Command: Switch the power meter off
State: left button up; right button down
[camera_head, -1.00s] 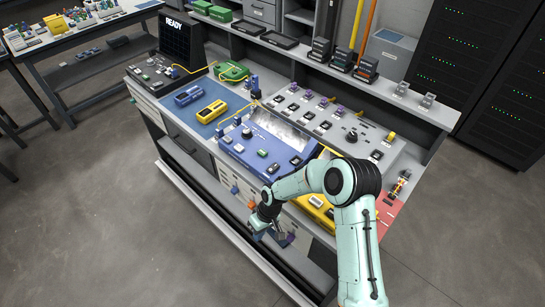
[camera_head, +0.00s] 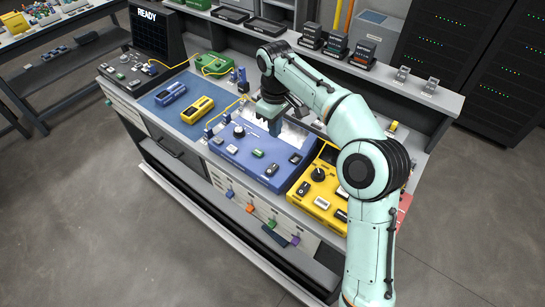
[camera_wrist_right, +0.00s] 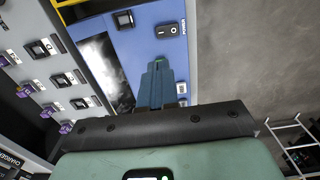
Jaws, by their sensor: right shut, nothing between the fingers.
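A yellow unit (camera_head: 311,196) with a dark dial, a dark screen and switches stands at the bench front; I cannot read its name, so I cannot tell whether it is the power meter. Left of it is a blue unit (camera_head: 228,149) with a knob, small switches and a clear window. In the right wrist view, a black rocker switch (camera_wrist_right: 167,31) marked POWER sits on the blue panel (camera_wrist_right: 148,42). My right gripper (camera_head: 274,130) is shut and empty above the blue unit. Its fingertips (camera_wrist_right: 158,62) point toward the panel, short of that switch in the picture.
Yellow (camera_head: 197,110) and blue (camera_head: 170,94) handheld devices lie on a blue mat (camera_head: 188,88) to the left. A yellow cable runs behind them. Coloured tabs (camera_head: 250,208) line the bench front. My right arm covers much of the bench's right side.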

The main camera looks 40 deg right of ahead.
aim_at(274, 166)
jog(key=shift+f, duration=0.1)
notch_tip(274, 166, down, 13)
jog(key=b, duration=0.2)
jog(key=shift+f+b, duration=0.15)
jog(key=shift+b, duration=0.25)
jog(key=shift+f, duration=0.35)
jog(key=shift+p, duration=0.4)
jog(key=shift+f, duration=0.15)
jog(key=shift+s+a+r, duration=0.2)
jog(key=shift+a+r, duration=0.1)
jog(key=shift+a, duration=0.4)
